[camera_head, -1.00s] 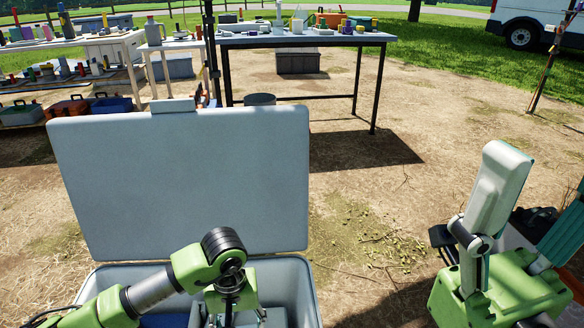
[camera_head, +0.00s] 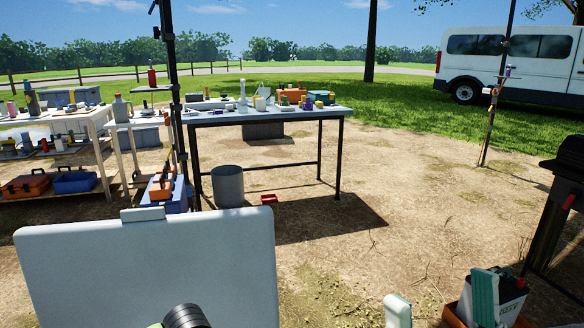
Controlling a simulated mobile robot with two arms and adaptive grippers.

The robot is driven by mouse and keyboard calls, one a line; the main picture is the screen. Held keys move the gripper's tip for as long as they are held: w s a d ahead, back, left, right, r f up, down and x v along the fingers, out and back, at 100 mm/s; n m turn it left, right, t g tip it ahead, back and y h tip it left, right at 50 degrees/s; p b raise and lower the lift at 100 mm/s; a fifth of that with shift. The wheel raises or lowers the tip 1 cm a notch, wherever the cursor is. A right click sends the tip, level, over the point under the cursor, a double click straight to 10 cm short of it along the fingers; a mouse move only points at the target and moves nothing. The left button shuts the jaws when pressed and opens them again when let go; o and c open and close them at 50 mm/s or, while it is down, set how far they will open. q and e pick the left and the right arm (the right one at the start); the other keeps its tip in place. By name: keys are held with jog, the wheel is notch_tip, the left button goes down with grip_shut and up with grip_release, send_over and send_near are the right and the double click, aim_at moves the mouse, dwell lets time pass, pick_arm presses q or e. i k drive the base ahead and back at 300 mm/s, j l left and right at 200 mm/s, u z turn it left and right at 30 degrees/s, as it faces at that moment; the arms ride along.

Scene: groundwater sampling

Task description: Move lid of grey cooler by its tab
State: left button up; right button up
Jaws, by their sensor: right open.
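The pale grey cooler lid (camera_head: 148,265) stands raised and upright at the lower left. Its tab (camera_head: 142,214) sticks up from the middle of its top edge. The cooler body is below the frame and out of sight. A dark joint of my left arm shows in front of the lid at the bottom edge; my left gripper is out of view. My right gripper (camera_head: 441,303) is at the bottom right, with its two pale, teal-backed fingertips spread wide apart. It is open and empty, well to the right of the lid and not touching it.
A work table (camera_head: 270,117) with bottles and small gear stands beyond the lid, a grey bucket (camera_head: 228,186) under its left side. Shelves (camera_head: 98,125) are at the left. An orange tray (camera_head: 528,322) holding a white container is beside my right gripper. Bare ground lies between.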

aim_at(130, 271)
jog(key=k, duration=0.95)
